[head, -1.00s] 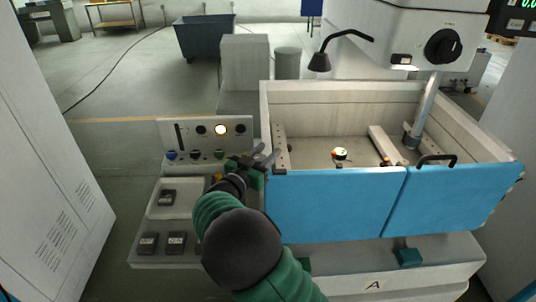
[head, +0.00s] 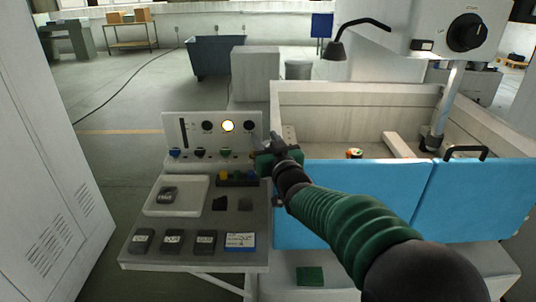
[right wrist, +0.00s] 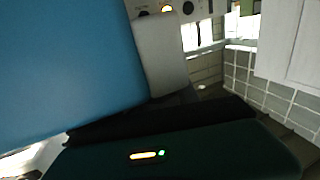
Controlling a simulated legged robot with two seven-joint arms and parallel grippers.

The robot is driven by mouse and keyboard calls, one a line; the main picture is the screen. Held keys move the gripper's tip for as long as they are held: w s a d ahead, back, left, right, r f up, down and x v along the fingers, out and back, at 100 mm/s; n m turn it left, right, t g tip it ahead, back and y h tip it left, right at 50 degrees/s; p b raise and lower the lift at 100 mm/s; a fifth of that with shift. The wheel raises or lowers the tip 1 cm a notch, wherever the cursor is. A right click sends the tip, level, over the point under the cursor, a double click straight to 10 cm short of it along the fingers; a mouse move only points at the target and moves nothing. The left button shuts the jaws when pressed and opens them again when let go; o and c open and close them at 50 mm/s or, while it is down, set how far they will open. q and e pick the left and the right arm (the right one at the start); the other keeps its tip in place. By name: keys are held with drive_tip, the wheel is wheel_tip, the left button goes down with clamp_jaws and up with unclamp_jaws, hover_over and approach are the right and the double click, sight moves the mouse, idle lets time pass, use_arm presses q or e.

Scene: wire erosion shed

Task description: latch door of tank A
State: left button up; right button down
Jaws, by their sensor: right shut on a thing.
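The tank (head: 350,93) has two blue door panels at its front, the left panel (head: 345,185) and the right panel (head: 475,198). Both stand upright, side by side, with a narrow seam between them. My right gripper (head: 278,146) is at the upper left corner of the left panel and is shut on what looks like the latch lever there. The jaws mostly hide the lever. In the right wrist view, the blue panel (right wrist: 65,65) fills the left side, beside a pale grey upright part (right wrist: 158,55). My left gripper is not in view.
A control panel (head: 190,128) with a lit lamp and knobs stands just left of my gripper. A bench (head: 140,252) below it carries a tray (head: 160,208) and several dark blocks. A bent black lamp (head: 337,48) hangs over the tank. A grey cabinet (head: 45,180) bounds the left.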

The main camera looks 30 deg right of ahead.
drive_tip(key=shift+a+f+n+y+b, duration=0.1)
drive_tip(key=shift+f+n+y+b, duration=0.2)
drive_tip(key=shift+n+y+b, duration=0.5)
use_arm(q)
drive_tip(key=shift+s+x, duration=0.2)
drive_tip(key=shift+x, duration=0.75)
use_arm(e)
drive_tip(key=shift+a+y, duration=0.1)
drive_tip(key=shift+y, duration=0.4)
drive_tip(key=shift+r+t, duration=0.15)
drive_tip(key=shift+t, duration=0.15)
drive_tip(key=c, duration=1.2)
unclamp_jaws()
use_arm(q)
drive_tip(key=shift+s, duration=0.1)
use_arm(e)
drive_tip(key=o, duration=0.3)
drive_tip(key=shift+s+r, duration=0.1)
drive_tip(key=shift+r, duration=0.05)
